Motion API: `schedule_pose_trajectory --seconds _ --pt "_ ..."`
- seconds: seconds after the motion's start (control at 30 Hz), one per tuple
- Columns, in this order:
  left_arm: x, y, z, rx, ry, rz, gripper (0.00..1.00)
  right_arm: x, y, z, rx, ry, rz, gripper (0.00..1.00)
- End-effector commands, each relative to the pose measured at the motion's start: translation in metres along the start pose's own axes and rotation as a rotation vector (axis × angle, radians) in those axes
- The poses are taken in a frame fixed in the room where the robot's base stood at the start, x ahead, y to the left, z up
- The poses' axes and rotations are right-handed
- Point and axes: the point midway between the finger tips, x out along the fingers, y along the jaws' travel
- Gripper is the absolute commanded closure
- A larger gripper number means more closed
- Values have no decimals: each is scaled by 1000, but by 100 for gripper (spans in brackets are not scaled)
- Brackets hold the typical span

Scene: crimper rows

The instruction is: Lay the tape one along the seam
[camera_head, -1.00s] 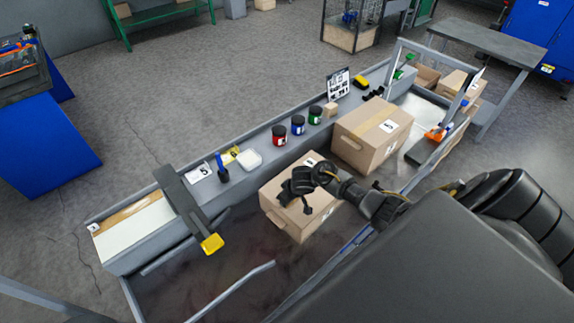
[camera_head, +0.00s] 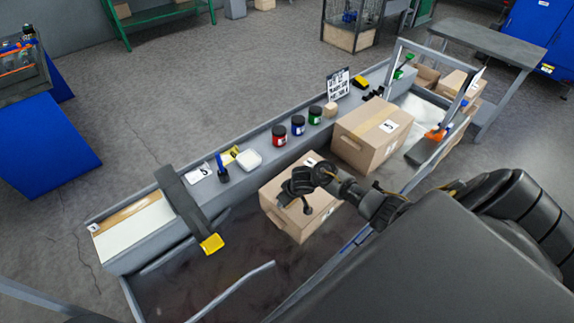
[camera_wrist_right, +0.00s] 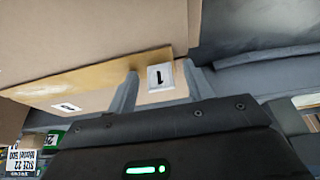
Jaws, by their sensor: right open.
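The near carton (camera_head: 288,222) stands in the trough under my right arm. My right gripper (camera_head: 303,200) is over its top, and the arm hides part of the lid. In the right wrist view, the open right gripper (camera_wrist_right: 163,88) has a white label "1" (camera_wrist_right: 160,76) between its fingers. A tan tape strip (camera_wrist_right: 80,82) runs left from there along the cardboard. I cannot tell whether the fingers touch the carton, nor can I make out the seam. The farther carton (camera_head: 365,137) has a tape strip and a numbered label on top. My left gripper is not in view.
On the ledge are a red-labelled jar (camera_head: 279,135), a blue-labelled jar (camera_head: 298,125), a green-labelled jar (camera_head: 315,114) and a white dish (camera_head: 249,160). A grey frame (camera_head: 430,52) stands at right.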

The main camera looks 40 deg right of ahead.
Motion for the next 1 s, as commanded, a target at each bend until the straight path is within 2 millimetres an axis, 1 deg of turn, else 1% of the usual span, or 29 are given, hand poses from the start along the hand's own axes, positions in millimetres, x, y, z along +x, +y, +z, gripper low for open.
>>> schedule_pose_trajectory --seconds 0.07,0.17,0.27,0.5,0.63,0.8,1.0 --pt "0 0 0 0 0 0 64 -1 0 0 0 0 0 48" --pt "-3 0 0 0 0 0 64 -8 0 -1 0 2 -1 48" --pt "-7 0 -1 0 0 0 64 -24 0 -1 -1 2 0 48" --pt "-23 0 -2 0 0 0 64 -74 0 -2 -1 3 -1 48" --pt "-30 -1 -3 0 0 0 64 -94 0 -2 -1 1 0 48" --pt "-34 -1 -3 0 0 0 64 -107 0 0 -1 0 0 48" --pt "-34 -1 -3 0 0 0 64 -108 0 0 1 0 1 48"
